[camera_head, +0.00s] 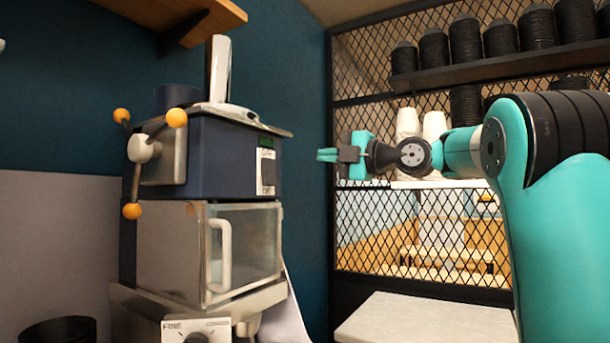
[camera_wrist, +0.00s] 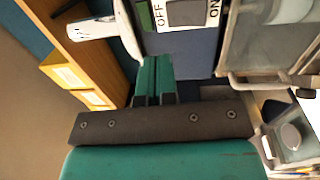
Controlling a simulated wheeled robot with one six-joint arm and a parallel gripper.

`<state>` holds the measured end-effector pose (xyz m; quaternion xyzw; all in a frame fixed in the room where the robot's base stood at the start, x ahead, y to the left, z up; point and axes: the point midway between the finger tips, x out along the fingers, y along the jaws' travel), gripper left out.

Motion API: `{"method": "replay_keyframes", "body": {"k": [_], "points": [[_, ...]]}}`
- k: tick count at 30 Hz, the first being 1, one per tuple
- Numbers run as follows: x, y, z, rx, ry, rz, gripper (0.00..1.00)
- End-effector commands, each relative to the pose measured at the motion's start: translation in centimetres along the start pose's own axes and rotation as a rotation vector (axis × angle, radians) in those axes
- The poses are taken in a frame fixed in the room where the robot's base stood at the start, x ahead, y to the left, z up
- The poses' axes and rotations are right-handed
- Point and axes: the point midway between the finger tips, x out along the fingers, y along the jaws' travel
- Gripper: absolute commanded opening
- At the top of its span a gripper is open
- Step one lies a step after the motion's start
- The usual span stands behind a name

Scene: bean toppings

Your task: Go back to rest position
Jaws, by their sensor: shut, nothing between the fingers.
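My gripper (camera_head: 327,155) is at the end of my teal arm, raised in mid-air in the middle of the head view. It points left toward the dark blue and steel machine (camera_head: 225,155) and stays apart from it. In the wrist view my gripper (camera_wrist: 154,62) shows two teal fingers pressed together with nothing between them. Beyond the fingers is the machine's blue side (camera_wrist: 190,60) with its ON/OFF switch panel (camera_wrist: 185,12).
The machine has a glass-fronted chamber with a pale handle (camera_head: 222,255) and orange-knobbed levers (camera_head: 143,148). A black mesh partition (camera_head: 375,210) and a shelf of black spools (camera_head: 465,50) stand behind my arm. A wooden shelf (camera_head: 185,15) hangs at upper left. A pale surface (camera_head: 425,320) lies below.

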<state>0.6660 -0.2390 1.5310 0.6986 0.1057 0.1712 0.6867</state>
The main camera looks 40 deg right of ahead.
Motion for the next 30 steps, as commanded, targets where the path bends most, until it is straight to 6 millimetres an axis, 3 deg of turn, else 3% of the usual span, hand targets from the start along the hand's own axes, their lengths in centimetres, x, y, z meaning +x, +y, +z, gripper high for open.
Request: {"method": "replay_keyframes", "body": {"k": [6,24,28,30], "points": [[-1.7,0.4,0.0,-0.001,0.000,0.001,0.00],[-1.6,0.5,-0.3,0.003,0.006,-0.001,0.00],[-0.2,-1.1,-1.8,0.098,0.024,-0.045,0.00],[1.3,-3.3,-4.0,0.226,0.040,-0.114,0.00]]}}
